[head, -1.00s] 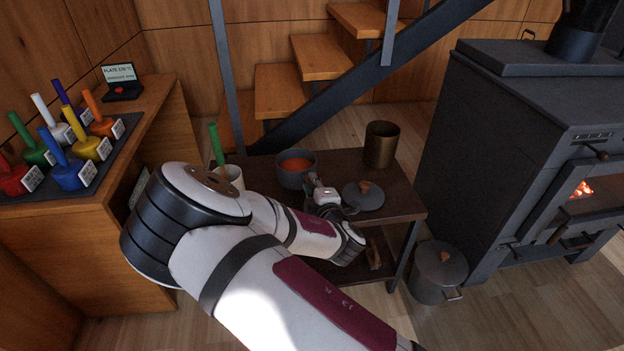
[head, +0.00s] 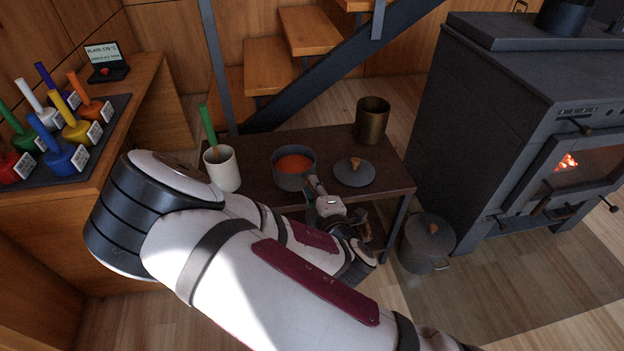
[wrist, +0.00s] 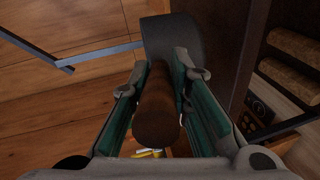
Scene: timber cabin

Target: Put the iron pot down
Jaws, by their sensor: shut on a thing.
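The iron pot (head: 293,181), dark grey with orange-red contents, is at the table's front part, between the white mug and the loose lid. Its dark round side (wrist: 186,38) fills the top of the wrist view. My gripper (head: 315,187) is shut on the pot's brown wooden handle (wrist: 156,118); in the wrist view the green-padded fingers (wrist: 160,76) are on either side of it. The pot looks upright. I cannot tell whether its base touches the dark table (head: 258,150).
A white mug (head: 222,170) with a green handle stands left, a grey lid (head: 345,178) right, a brass cylinder (head: 371,122) behind. A lidded pot (head: 425,250) is on the floor by the lit stove (head: 490,130). Coloured tools (head: 75,131) stand on the left counter.

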